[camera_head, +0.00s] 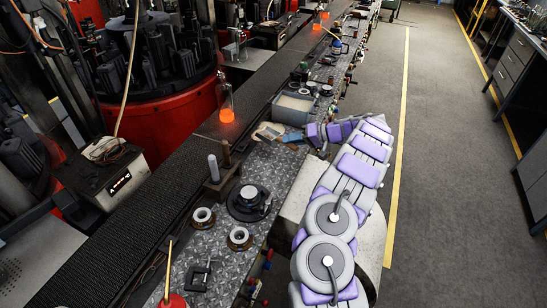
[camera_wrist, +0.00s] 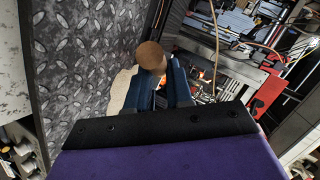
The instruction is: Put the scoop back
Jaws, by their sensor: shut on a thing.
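My gripper (camera_head: 291,137) reaches left over the metal-topped bench, just in front of a grey bin (camera_head: 291,117) of pale powder. In the wrist view, the blue fingers of my gripper (camera_wrist: 163,80) are shut on the scoop, whose round brown handle end (camera_wrist: 151,55) shows at the fingertips. The rest of the scoop is mostly hidden by the fingers. A pale tan item (camera_head: 268,131) lies by the fingertips, and a pale tan patch shows left of the fingers in the wrist view; I cannot tell whether either is part of the scoop.
A clear bottle with an orange glowing base (camera_head: 227,104) stands left of the bin. Nearer are an upright rod on a block (camera_head: 214,170), a dark round fixture (camera_head: 249,201) and two metal rings (camera_head: 239,237). The floor right of the yellow line (camera_head: 398,160) is clear.

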